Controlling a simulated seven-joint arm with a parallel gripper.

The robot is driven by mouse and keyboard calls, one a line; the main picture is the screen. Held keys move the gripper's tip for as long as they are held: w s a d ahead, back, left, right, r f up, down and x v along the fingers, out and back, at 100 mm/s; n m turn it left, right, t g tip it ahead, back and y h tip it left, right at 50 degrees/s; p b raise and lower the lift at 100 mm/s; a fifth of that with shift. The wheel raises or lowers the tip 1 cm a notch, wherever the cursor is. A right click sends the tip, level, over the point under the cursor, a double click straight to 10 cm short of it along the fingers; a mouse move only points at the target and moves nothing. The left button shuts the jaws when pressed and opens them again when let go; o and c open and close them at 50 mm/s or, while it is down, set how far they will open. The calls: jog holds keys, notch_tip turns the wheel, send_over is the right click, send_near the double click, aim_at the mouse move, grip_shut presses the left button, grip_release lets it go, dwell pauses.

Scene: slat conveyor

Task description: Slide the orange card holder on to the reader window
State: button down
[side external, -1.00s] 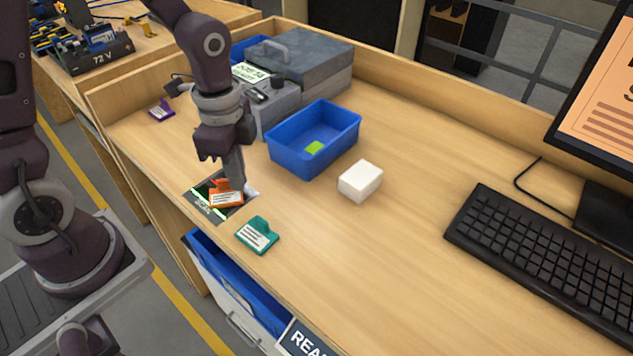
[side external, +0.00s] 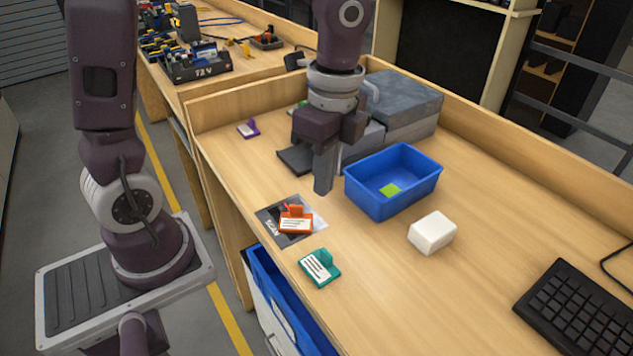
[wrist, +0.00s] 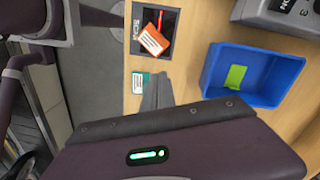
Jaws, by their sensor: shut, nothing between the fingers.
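The orange card holder (side external: 296,221) lies flat on the dark reader window (side external: 273,216) near the table's left edge. Part of the dark window and a pale corner show around it. The wrist view also shows the orange holder (wrist: 153,40) on the dark reader square (wrist: 170,20). My gripper (side external: 323,187) is shut and empty. It is raised behind and to the right of the orange holder in the side view, apart from it.
A teal card holder (side external: 320,268) lies nearer the front, and a purple one (side external: 248,129) far back. A blue bin (side external: 392,205) with a green piece stands right of my gripper. A white block (side external: 432,232) and a keyboard (side external: 580,315) lie further right.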

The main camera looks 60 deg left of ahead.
aim_at(295, 206)
jog(key=s+m, duration=0.6)
jog(key=m, duration=0.4)
jog(key=shift+t, duration=0.4)
jog(key=f, duration=0.9)
jog(key=shift+w+a+f, duration=0.1)
jog(key=shift+w+a, duration=0.15)
jog(key=shift+w, duration=0.15)
jog(key=shift+w+a, duration=0.35)
jog(key=shift+a, duration=0.2)
jog(key=shift+w+a, duration=0.3)
jog(key=shift+a, duration=0.25)
jog(key=shift+w+a, duration=0.4)
jog(key=shift+a, duration=0.3)
jog(key=shift+w+a, duration=0.45)
jog(key=shift+a, duration=0.4)
